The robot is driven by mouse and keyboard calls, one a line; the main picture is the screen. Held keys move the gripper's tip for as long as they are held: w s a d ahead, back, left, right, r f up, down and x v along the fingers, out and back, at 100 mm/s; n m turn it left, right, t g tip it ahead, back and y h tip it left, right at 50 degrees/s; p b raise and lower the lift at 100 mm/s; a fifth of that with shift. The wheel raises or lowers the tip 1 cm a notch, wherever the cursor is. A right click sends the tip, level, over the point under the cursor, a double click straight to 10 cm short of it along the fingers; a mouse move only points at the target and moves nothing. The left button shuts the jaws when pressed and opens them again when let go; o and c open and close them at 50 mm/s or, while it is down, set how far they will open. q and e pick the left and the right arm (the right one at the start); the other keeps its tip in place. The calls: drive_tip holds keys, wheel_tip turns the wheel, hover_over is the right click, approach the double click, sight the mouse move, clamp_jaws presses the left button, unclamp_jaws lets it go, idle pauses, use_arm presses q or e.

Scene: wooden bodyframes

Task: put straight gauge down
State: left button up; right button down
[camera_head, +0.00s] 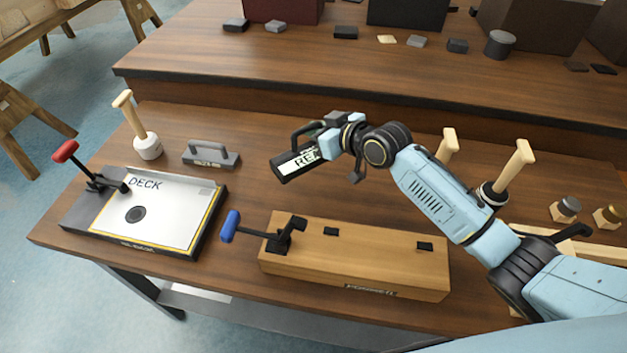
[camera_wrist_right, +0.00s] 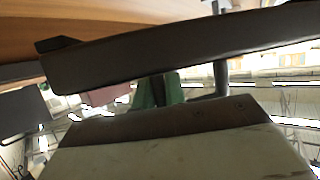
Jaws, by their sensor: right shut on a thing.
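My right gripper (camera_head: 322,137) is shut on a dark gauge (camera_head: 288,167) with a handle and a white label whose letters start with "RE". It appears held above the middle of the table, behind the wooden block; the gap below it is hard to judge. The gripper covers part of the gauge. In the right wrist view a long dark bar (camera_wrist_right: 180,48) crosses close to the camera, tilted. A grey block with a handle (camera_head: 211,157) stands on the table to the left of the held gauge. My left gripper is not in view.
A plate marked DECK (camera_head: 165,218) with a red-handled clamp lies at the left. A long wooden block (camera_head: 350,268) with a blue-handled clamp is in front. A wooden-handled tool (camera_head: 147,146) stands at back left. Bare table lies between the grey block and wooden block.

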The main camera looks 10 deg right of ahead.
wheel_tip(320, 180, down, 5)
drive_tip(key=shift+r+b, duration=0.1)
drive_tip(key=shift+b, duration=0.4)
drive_tip(key=shift+f, duration=0.55)
wheel_tip(320, 180, down, 3)
drive_tip(key=shift+f+b, duration=0.15)
drive_tip(key=shift+b, duration=0.5)
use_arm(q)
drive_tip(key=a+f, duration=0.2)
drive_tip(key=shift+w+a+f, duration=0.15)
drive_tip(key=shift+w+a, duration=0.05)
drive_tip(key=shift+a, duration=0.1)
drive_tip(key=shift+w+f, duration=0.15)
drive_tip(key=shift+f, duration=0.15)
use_arm(e)
drive_tip(key=shift+f, duration=0.25)
